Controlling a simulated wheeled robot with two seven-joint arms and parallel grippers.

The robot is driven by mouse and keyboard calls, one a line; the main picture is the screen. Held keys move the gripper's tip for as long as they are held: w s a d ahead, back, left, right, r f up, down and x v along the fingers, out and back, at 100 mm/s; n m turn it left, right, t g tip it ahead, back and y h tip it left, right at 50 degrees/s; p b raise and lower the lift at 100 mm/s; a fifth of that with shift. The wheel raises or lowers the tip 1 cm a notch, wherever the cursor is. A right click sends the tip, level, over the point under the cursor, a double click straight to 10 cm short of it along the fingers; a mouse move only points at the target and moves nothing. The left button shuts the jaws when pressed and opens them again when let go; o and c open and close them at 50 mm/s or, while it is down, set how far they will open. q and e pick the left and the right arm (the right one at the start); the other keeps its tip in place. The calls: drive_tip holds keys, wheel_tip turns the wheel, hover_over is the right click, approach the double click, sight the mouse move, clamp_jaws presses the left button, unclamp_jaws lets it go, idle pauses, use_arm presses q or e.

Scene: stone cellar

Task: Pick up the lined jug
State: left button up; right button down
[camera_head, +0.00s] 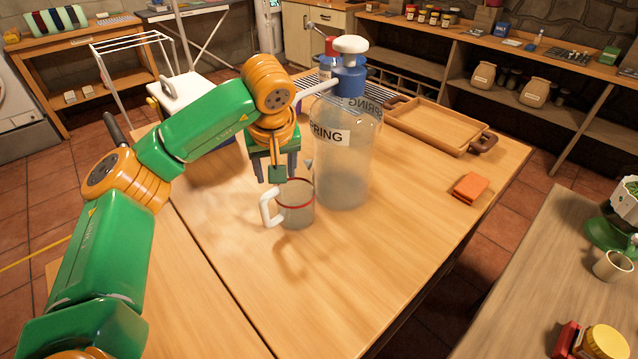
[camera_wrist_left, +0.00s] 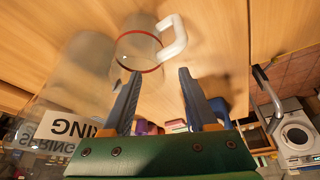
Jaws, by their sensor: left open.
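The lined jug (camera_head: 296,203) is a clear jug with a red line around its rim and a white handle on its left side. It stands upright on the wooden table (camera_head: 330,270). In the left wrist view the jug (camera_wrist_left: 138,50) shows beyond the fingertips, its white handle toward the right. My left gripper (camera_head: 276,176) is above and just behind the jug, pointing down, open and empty. In the left wrist view its two fingers (camera_wrist_left: 158,80) are apart with nothing between them. My right gripper is not in view.
A large clear SPRING bottle (camera_head: 345,165) with a blue cap and white pump stands close to the jug's right. A wooden tray (camera_head: 432,127) and orange sponge-like block (camera_head: 470,187) lie farther right. The table in front of the jug is clear.

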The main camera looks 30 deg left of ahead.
sight(287, 201)
use_arm(q)
drive_tip(key=p+x, duration=0.2)
drive_tip(key=x, duration=0.9)
drive_tip(key=shift+s+a+f, duration=0.1)
drive_tip(key=shift+a+f, duration=0.1)
drive_tip(key=shift+a, duration=0.05)
drive_tip(key=shift+r, duration=0.1)
clamp_jaws()
idle(0.6)
